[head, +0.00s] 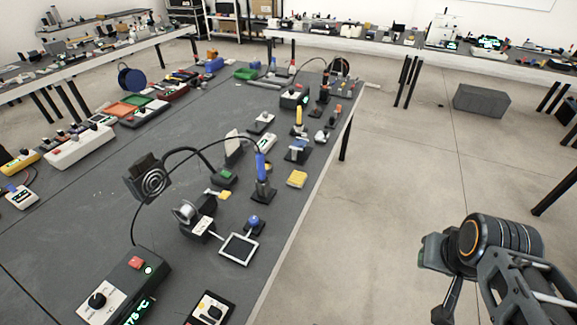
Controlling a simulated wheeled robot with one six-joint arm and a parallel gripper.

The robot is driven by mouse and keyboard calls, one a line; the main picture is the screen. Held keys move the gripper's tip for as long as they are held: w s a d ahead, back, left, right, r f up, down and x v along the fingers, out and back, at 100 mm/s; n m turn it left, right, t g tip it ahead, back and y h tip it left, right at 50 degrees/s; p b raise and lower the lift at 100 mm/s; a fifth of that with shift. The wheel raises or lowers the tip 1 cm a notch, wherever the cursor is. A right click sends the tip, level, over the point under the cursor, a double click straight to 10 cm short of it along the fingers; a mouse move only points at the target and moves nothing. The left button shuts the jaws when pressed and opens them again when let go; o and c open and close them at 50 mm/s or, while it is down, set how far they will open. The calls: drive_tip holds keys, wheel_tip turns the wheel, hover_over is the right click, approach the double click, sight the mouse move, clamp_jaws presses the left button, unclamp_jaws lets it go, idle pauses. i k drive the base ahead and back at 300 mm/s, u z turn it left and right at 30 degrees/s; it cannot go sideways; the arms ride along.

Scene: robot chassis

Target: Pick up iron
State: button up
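Several soldering irons stand in holders on the grey workbench (200,115). The nearest iron (261,167) has a blue handle and stands upright in a dark stand (263,191), with a black cable running from it. Part of my arm shows at the lower right, over the floor and well apart from the bench.
A soldering station (125,290) with a red button lies at the near bench end. A solder spool (186,212), a framed pad (239,248) and a yellow sponge (297,178) lie near the nearest iron. A round fan-like head (150,180) stands left of it. Floor (375,200) right of the bench is clear.

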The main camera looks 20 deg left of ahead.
sight(262, 178)
drive_tip(key=z, duration=0.05)
drive_tip(key=i, duration=1.8)
drive_tip(key=u, duration=4.75)
